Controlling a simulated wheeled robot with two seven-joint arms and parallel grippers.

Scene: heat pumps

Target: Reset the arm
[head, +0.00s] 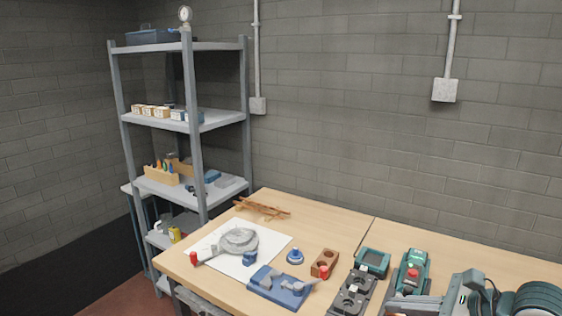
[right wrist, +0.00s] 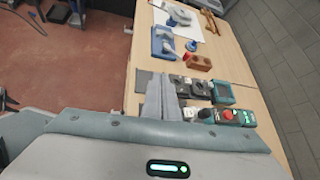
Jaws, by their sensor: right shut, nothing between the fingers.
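My right gripper (head: 412,304) is at the lower right of the head view, over the table's near side. In the right wrist view the right gripper (right wrist: 160,98) has its grey fingers together, with nothing between them. It is beside the dark grey holder (head: 352,292) and the green device with a red knob (head: 411,272). I cannot tell its exact height above the table. My left gripper is not in view.
The wooden table (head: 330,232) holds a white sheet with a grey round part (head: 238,240), a blue fixture (head: 279,287), a blue knob (head: 295,257), a brown block (head: 324,263) and a teal-framed device (head: 372,262). A metal shelf (head: 215,118) stands at the back left.

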